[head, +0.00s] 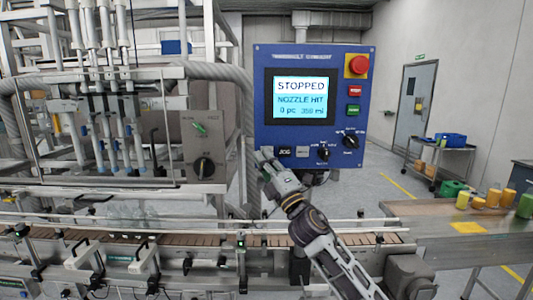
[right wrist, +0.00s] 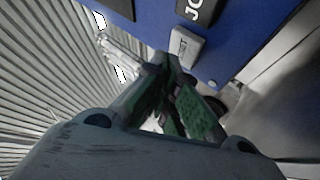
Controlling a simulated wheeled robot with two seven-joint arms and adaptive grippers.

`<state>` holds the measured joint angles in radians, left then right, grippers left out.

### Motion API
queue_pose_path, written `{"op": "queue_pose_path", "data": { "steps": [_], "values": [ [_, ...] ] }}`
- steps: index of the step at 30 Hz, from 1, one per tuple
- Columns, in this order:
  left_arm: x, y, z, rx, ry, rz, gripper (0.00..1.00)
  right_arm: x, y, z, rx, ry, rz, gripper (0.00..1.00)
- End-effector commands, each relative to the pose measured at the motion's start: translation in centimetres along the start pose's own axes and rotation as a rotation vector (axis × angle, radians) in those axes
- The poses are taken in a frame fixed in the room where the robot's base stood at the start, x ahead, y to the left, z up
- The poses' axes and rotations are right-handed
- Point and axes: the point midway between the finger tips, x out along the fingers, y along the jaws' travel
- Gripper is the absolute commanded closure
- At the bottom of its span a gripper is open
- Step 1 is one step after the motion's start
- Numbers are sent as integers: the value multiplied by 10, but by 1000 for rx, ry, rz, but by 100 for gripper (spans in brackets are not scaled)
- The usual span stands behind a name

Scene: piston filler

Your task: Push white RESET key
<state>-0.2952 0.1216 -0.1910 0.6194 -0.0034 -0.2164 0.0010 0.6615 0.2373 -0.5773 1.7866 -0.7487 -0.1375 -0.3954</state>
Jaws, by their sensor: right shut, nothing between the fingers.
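My right gripper (head: 266,155) is shut and empty, in front of the panel's lower left corner in the head view. In the right wrist view its fingertips (right wrist: 172,62) point at the key's lower edge; I cannot tell whether they touch it. My left gripper is not in view.
The panel screen (head: 301,98) reads STOPPED, NOZZLE HIT. A red emergency button (head: 357,65), a red key (head: 355,91), a green key (head: 353,110) and black knobs (head: 351,141) share the panel. The conveyor (head: 190,238) runs below. A grey corrugated hose (head: 246,120) stands left of the panel.

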Motion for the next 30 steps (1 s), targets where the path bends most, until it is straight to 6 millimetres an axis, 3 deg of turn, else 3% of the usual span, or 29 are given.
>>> {"op": "queue_pose_path", "data": {
  "steps": [1, 13, 30],
  "values": [
    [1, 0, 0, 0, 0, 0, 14, -4, -14, 1, 5, -5, -22, 100],
    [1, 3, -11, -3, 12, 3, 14, -6, -13, -1, 6, -4, -23, 100],
    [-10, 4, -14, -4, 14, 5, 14, -26, 11, -18, 3, -1, -11, 100]
  ]
}}
